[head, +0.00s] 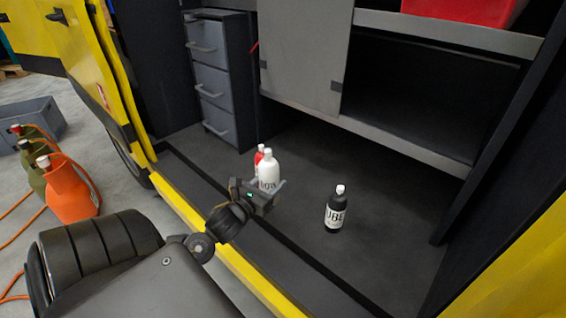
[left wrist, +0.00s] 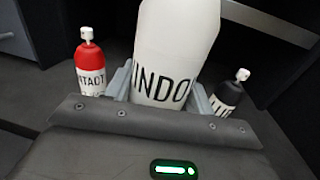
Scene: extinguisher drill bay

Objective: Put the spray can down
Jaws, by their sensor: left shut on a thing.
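My left gripper (head: 268,187) is shut on a white spray can (head: 268,166) with a white cap, over the van's dark floor. In the left wrist view the white can (left wrist: 172,45) stands between the two grey fingers of the gripper (left wrist: 160,92), with "INDO" readable on it. The can looks close to upright; its base is hidden by the gripper, so I cannot tell whether it touches the floor. My right gripper is not in view.
A red can (head: 259,154) stands just behind the white one; it is left in the wrist view (left wrist: 89,66). A black bottle (head: 335,211) stands to the right. Grey drawers (head: 211,85) and a shelf (head: 410,150) bound the floor. The yellow sill (head: 190,212) runs in front.

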